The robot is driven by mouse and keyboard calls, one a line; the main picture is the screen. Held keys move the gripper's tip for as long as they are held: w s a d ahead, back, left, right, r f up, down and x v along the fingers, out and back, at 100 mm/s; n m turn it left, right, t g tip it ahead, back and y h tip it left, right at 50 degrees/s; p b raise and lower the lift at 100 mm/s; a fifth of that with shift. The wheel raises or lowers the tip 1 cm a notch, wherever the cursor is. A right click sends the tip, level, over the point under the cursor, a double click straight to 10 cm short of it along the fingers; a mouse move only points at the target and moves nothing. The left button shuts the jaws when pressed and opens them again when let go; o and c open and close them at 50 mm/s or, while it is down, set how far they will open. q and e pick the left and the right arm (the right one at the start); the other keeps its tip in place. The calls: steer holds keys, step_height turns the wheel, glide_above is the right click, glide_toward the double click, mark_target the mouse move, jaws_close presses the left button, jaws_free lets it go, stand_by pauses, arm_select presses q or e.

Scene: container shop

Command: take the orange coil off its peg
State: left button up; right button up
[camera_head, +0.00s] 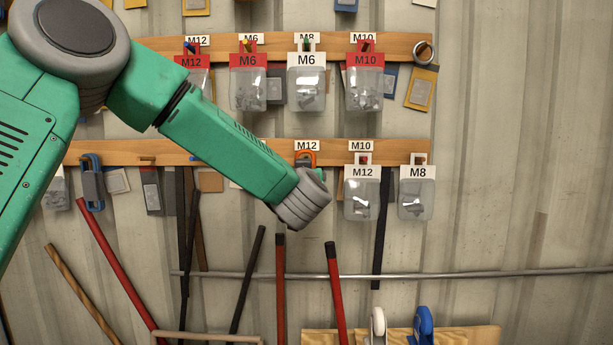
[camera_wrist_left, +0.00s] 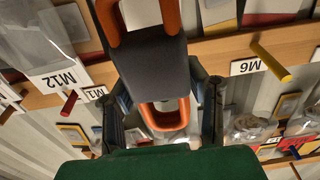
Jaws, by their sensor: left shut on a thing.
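The orange coil (camera_head: 306,156) shows in the head view just above my left wrist, under an M12 label on the lower wooden rail (camera_head: 230,150). In the left wrist view, its orange loops (camera_wrist_left: 165,117) stick out on both sides of a dark grey band (camera_wrist_left: 150,62). My left gripper (camera_wrist_left: 166,98) is shut on the coil, with a finger on either side. In the head view my wrist hides the fingers and the coil's lower part. I cannot tell whether the coil hangs on its peg. My right gripper is not in view.
Bagged packs with M12 (camera_head: 361,195) and M8 (camera_head: 416,195) cards hang close right of the coil. More packs hang on the upper rail (camera_head: 400,48). A blue coil (camera_head: 92,183) hangs at the left. Long-handled tools (camera_head: 335,290) lean below.

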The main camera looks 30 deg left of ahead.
arm_select(q)
steer(key=shift+d, duration=0.15)
steer(key=shift+s+d, duration=0.1)
steer(key=shift+s, duration=0.05)
steer(key=shift+v, duration=2.25)
